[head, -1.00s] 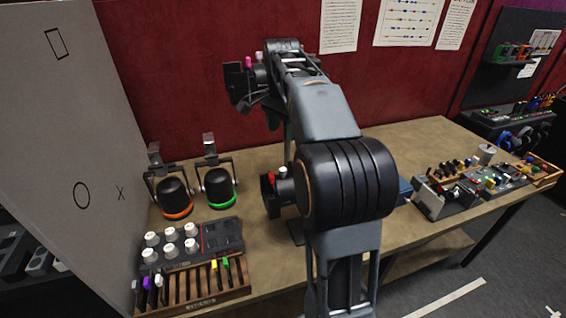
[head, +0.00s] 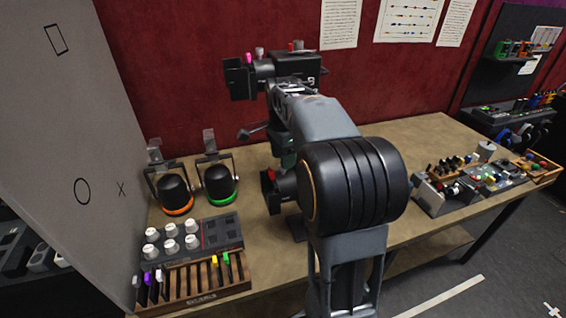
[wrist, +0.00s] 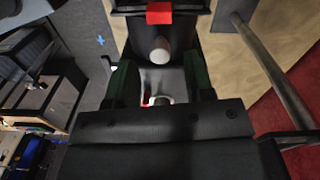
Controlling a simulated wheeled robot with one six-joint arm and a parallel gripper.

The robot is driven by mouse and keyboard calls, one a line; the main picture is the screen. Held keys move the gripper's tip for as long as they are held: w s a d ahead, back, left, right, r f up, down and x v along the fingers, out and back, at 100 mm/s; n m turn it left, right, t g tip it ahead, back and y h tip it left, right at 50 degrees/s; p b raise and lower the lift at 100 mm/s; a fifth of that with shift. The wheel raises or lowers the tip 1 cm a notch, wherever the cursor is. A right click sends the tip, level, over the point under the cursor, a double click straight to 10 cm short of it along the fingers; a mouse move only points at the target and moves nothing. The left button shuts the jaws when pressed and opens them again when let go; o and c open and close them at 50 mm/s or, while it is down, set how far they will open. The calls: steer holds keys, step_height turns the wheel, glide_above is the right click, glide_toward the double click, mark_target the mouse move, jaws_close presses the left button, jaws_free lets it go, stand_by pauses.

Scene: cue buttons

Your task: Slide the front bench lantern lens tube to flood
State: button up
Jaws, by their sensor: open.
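A black lantern (head: 274,197) stands low on the bench, left of my arm's big joint, with a red knob (head: 271,175) on top. My arm hides its right side. In the wrist view a black body (wrist: 140,35) with a red tab (wrist: 159,13) and a white knob (wrist: 160,50) lies just ahead of my gripper (wrist: 160,75). The dark green fingers are apart, with the white knob roughly in line with the gap. Contact is not visible. I cannot tell which knob moves the lens tube. My arm largely hides the gripper in the head view.
More black lantern bodies hang above, with pink (head: 249,58) and red (head: 291,46) knobs. Two lamps with orange (head: 176,206) and green (head: 222,199) rims stand left. A knob panel (head: 222,233) and slotted rack (head: 200,290) are in front. A pole (wrist: 270,72) runs close to my gripper.

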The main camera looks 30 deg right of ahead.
mark_target(276, 185)
steer(key=shift+f, duration=1.25)
steer(key=shift+c, duration=0.4)
jaws_close()
steer(key=shift+s, duration=0.1)
